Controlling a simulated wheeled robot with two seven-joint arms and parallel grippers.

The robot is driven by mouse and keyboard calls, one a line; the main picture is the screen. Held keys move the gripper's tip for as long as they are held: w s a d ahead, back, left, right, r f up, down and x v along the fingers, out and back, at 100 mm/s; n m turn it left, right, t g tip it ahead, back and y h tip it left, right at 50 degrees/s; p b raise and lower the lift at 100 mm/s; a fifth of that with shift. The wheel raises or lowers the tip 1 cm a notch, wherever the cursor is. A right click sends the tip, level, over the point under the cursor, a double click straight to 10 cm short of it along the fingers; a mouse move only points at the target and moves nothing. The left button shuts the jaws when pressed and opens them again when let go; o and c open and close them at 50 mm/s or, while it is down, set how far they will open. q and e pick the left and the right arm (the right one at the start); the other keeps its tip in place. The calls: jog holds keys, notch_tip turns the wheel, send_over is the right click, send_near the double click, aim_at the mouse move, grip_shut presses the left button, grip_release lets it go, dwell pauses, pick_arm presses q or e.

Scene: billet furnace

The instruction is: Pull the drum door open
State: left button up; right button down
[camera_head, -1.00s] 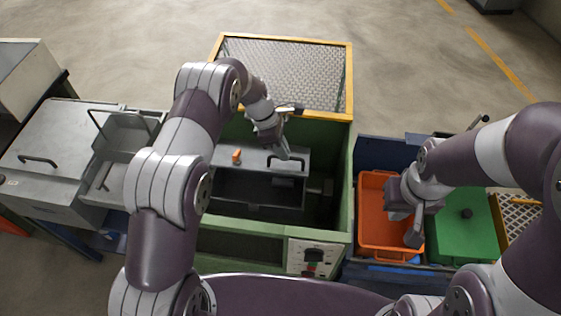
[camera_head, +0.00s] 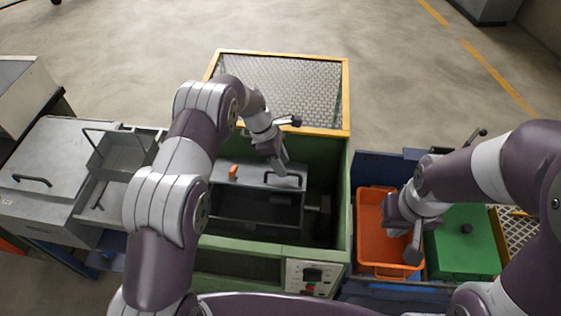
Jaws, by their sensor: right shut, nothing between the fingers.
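The grey drum (camera_head: 258,211) sits inside the green machine housing (camera_head: 323,154). Its upper grey panel carries a black bar handle (camera_head: 295,177) and an orange latch (camera_head: 232,171). A dark recess shows below that panel. My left gripper (camera_head: 279,168) points down at the black handle, its tips overlapping the handle's left part in the head view. I cannot tell whether it touches the handle or how far apart its fingers are. My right gripper (camera_head: 413,252) is shut and empty over the orange bin (camera_head: 376,232), well to the right of the drum.
A yellow-framed mesh guard (camera_head: 290,90) stands at the back of the housing. A control panel (camera_head: 311,275) is on its front. At left are a grey bench (camera_head: 60,160) and wire-handled basket (camera_head: 122,153); at right, a green lidded bin (camera_head: 462,243).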

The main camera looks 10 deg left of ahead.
pick_arm(q)
jog(key=shift+s+r, duration=0.1)
jog(key=shift+r, duration=0.05)
dwell(0.4)
jog(key=shift+a+r, duration=0.15)
jog(key=shift+r, duration=0.1)
jog(key=p+v, duration=1.1)
jog(key=v, duration=0.1)
jog(key=shift+p, duration=0.3)
